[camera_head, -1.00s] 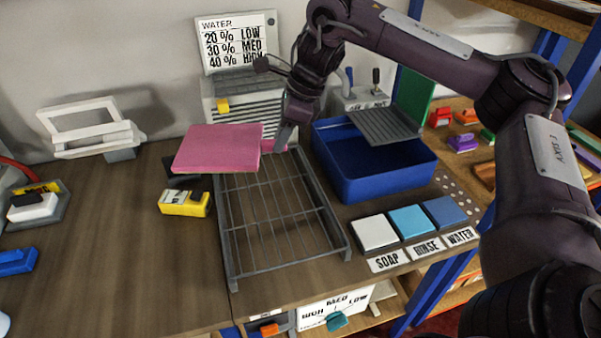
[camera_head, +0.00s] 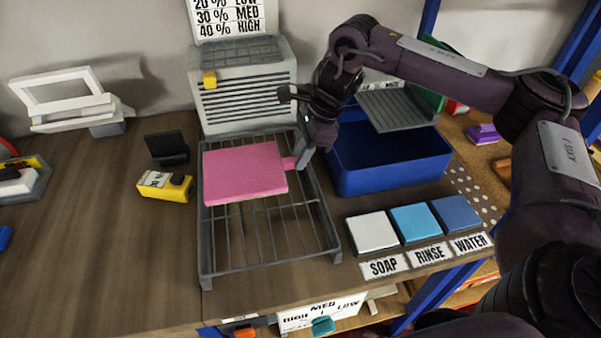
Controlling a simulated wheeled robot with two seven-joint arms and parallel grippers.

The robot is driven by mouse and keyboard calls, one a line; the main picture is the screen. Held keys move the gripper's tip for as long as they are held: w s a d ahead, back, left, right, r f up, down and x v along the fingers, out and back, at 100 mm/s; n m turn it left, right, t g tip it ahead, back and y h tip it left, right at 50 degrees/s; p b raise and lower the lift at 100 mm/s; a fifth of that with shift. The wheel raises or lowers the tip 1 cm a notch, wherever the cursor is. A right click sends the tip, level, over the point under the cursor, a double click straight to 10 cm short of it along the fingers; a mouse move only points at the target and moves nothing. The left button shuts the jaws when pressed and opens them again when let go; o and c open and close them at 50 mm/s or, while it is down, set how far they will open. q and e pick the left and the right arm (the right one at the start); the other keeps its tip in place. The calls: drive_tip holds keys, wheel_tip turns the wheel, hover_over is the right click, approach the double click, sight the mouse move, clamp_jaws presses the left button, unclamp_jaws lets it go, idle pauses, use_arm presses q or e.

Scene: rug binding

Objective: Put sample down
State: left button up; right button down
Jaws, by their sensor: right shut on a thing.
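The pink sample (camera_head: 243,172) is a flat slab with a small pink tab (camera_head: 290,162) on its right side. It is over the back half of the grey wire rack (camera_head: 265,245); I cannot tell whether it touches the bars. My right gripper (camera_head: 302,158) comes from the right and is shut on the tab. Its fingertips partly hide the tab. My left gripper is not in view.
A blue bin (camera_head: 385,175) stands right of the rack. White and blue pads (camera_head: 372,232) with labels lie at front right. A yellow meter (camera_head: 165,186) and a black stand (camera_head: 167,148) are left of the rack. A grey vented unit (camera_head: 248,95) stands behind. The table's left is largely clear.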

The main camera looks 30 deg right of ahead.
sight(301, 182)
drive_tip(key=shift+a+f, duration=0.1)
drive_tip(key=shift+f, duration=0.55)
wheel_tip(301, 182, down, 4)
drive_tip(key=shift+f+p, duration=0.2)
drive_tip(key=shift+p, duration=0.2)
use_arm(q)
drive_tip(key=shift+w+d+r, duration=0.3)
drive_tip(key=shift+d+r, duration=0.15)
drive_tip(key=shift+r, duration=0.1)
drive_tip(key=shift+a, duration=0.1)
use_arm(e)
drive_tip(key=c, duration=1.2)
unclamp_jaws()
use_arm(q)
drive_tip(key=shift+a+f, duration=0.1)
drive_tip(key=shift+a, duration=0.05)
